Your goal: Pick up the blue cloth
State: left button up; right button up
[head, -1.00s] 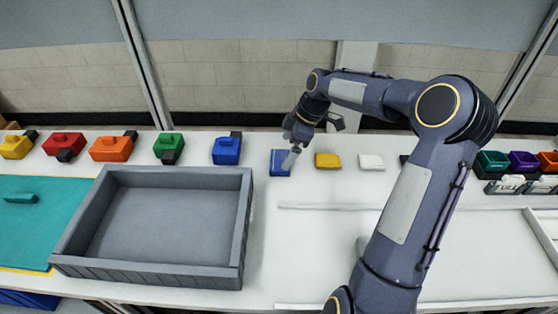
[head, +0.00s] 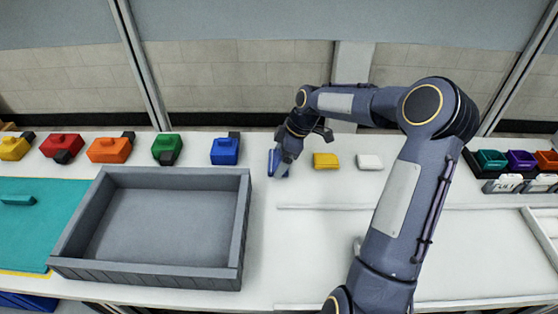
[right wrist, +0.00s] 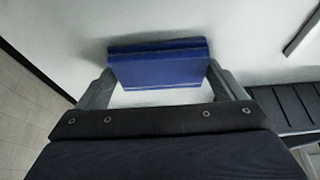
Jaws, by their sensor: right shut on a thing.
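The blue cloth (head: 277,162) is a small folded blue block in the head view, just right of the grey tray. My right gripper (head: 284,165) is shut on it, with the cloth tilted between the fingers and seemingly just off the white table. In the right wrist view the blue cloth (right wrist: 160,64) spans the gap between the two fingers of the right gripper (right wrist: 158,85). My left gripper is not in view.
A grey tray (head: 241,225) stands empty at centre left. Yellow (head: 325,161) and white (head: 369,162) folded pieces lie right of the cloth. Several coloured blocks line the back left. A teal mat (head: 50,225) lies at left.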

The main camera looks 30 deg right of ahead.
aim_at(280, 160)
notch_tip(280, 160, up, 10)
jog(key=o, duration=0.4)
jog(key=c, duration=0.3)
